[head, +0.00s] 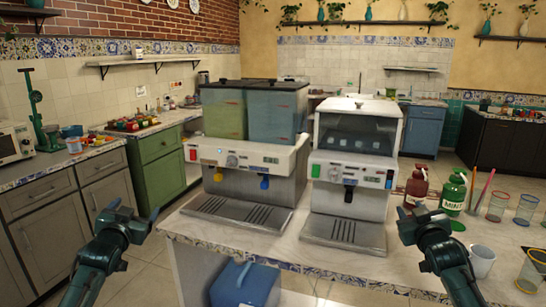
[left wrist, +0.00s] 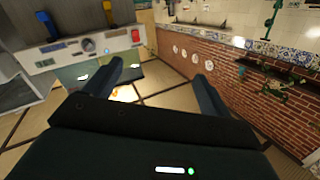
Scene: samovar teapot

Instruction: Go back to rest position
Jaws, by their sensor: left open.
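My left gripper (head: 130,216) is at the left in the head view, in front of the counter's left end, with its fingers apart and nothing between them. In the left wrist view its two fingers (left wrist: 158,88) are spread with only floor and background between them. My right gripper (head: 418,215) is at the right in the head view, above the counter's front part, to the right of the white machine. Its fingers point up and look spread, with nothing seen between them.
The counter (head: 281,243) carries a two-tank drink dispenser (head: 245,160) and a white machine (head: 350,165). Right of them are a red bottle (head: 416,187), a green bottle (head: 453,194) and several glasses (head: 525,209). A blue container (head: 245,285) sits below the counter. Floor is clear at left.

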